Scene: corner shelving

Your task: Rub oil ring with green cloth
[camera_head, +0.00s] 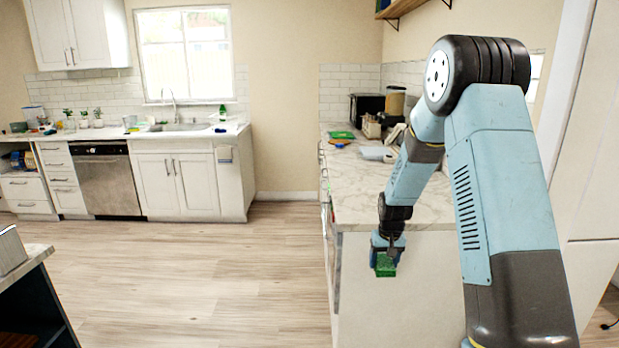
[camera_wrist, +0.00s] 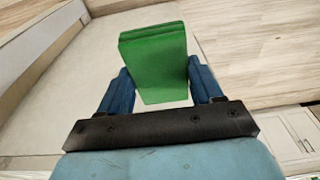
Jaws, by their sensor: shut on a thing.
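My gripper (camera_head: 386,262) is shut on the green cloth (camera_head: 385,266), a folded block-like piece. It hangs in front of the end panel of the right-hand counter, below the counter top. In the wrist view the green cloth (camera_wrist: 155,62) sits between the two blue fingers of my gripper (camera_wrist: 160,88) and sticks out past their tips. I cannot make out an oil ring in either view. A green flat item (camera_head: 342,135) lies on the right-hand counter, too small to tell what it is.
The marble-topped counter (camera_head: 372,190) stands at the right, with a dark appliance (camera_head: 367,107) and several small items at its back. A sink counter (camera_head: 225,133) runs along the far wall. A counter corner (camera_head: 22,262) is at the near left. The wooden floor (camera_head: 210,275) between is clear.

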